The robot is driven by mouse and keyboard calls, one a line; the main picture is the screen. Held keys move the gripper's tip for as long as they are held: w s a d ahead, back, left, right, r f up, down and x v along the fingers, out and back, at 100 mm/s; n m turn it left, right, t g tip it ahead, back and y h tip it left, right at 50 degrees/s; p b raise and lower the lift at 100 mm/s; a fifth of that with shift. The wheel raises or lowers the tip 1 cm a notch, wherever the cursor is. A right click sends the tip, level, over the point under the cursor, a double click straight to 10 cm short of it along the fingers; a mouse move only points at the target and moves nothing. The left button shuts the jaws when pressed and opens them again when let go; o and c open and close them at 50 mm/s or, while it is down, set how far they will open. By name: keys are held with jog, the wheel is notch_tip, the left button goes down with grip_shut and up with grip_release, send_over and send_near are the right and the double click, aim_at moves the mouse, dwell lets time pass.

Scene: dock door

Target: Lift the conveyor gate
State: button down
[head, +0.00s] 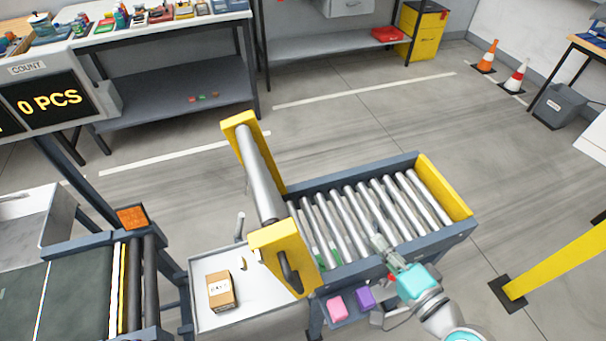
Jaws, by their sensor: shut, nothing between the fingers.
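The conveyor gate (285,242) has yellow side plates with a grey metal roller (260,175) between them. It stands raised and steeply tilted at the left end of the roller conveyor (448,236). A dark handle (290,274) is on its near side plate. My gripper (378,241) is shut and empty, over the near side of the roller conveyor. It is to the right of the gate and apart from it. The fingertips are small in the head view.
A belt conveyor (75,300) is at left, across a gap from the rollers. A white tray (205,318) there holds a cardboard box (221,291). Pink (337,307) and purple (365,297) blocks sit below the near rail. A yellow barrier (560,262) is at right. The floor behind is clear.

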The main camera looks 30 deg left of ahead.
aim_at(264, 173)
jog(key=a+r+n+g+y, duration=0.1)
jog(key=a+r+n+g, duration=0.15)
jog(key=r, duration=0.35)
jog(key=s+a+r+n+g+y, duration=0.1)
jog(key=a+r+n+g, duration=0.1)
jog(key=r+g, duration=0.3)
jog(key=a+r+n+g+y, duration=0.1)
jog(key=a+r+n+g, duration=0.15)
jog(key=r, duration=0.35)
jog(key=s+a, duration=0.1)
jog(key=a, duration=0.2)
jog(key=s+a+f, duration=0.1)
jog(key=a, duration=0.3)
jog(key=s+a, duration=0.1)
jog(key=a, duration=0.3)
jog(key=shift+f, duration=0.3)
jog(key=shift+s+a+f, duration=0.15)
jog(key=shift+s+a, duration=0.3)
jog(key=shift+s, duration=0.05)
jog(key=shift+n+h, duration=0.3)
jog(key=shift+n, duration=0.1)
jog(key=shift+s+a+f, duration=0.2)
jog(key=shift+s+a, duration=0.6)
jog(key=shift+s, duration=0.2)
jog(key=shift+s+a+f, duration=0.15)
jog(key=shift+s+a, duration=0.65)
jog(key=shift+s, duration=0.15)
